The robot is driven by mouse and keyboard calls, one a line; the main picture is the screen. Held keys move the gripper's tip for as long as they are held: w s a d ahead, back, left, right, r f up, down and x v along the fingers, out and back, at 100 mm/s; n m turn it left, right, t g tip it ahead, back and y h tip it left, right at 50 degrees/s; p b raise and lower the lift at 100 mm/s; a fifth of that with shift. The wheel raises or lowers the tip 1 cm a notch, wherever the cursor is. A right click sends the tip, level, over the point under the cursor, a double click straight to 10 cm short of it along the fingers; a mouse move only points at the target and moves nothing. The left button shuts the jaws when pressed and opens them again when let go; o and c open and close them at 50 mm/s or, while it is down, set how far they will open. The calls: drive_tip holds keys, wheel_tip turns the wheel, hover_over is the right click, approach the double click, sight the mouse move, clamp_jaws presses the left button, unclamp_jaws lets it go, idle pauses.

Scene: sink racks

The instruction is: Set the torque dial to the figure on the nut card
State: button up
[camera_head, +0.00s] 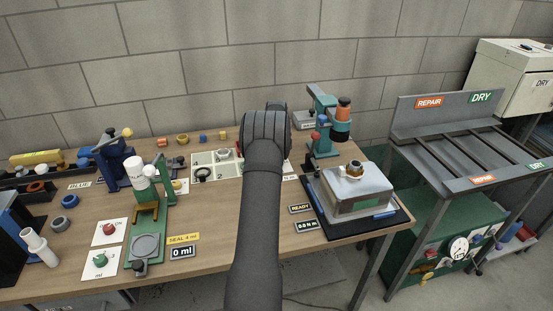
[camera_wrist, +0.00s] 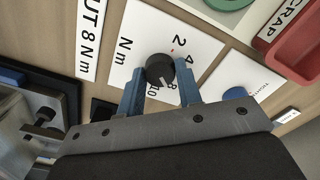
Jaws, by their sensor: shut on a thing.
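In the wrist view, my gripper (camera_wrist: 159,79) is shut on the black round knob of the torque dial (camera_wrist: 160,69), one blue finger on each side. The white dial plate (camera_wrist: 128,55) carries 2, 4, 8, 10 and "Nm"; one figure is partly covered by a finger. A pale line on the knob slants to the lower right, toward the 8 and 10 side. A small red mark is on the plate beyond the knob. The nut card (camera_wrist: 88,40) beside it reads "...UT 8 Nm", its start cut off. In the head view my arm hides dial and fingers.
In the wrist view, a red scrap tray (camera_wrist: 292,45) and a blue knob (camera_wrist: 235,93) are close on the right. In the head view, a metal block on a black mat (camera_head: 335,229) and a green press (camera_head: 322,110) stand right of my arm.

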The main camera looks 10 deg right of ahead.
drive_tip(key=o, duration=1)
drive_tip(key=shift+r, duration=0.15)
wheel_tip(320, 180, up, 17)
drive_tip(key=shift+r, duration=0.1)
wheel_tip(320, 180, down, 18)
drive_tip(key=shift+r, duration=0.25)
idle(0.4)
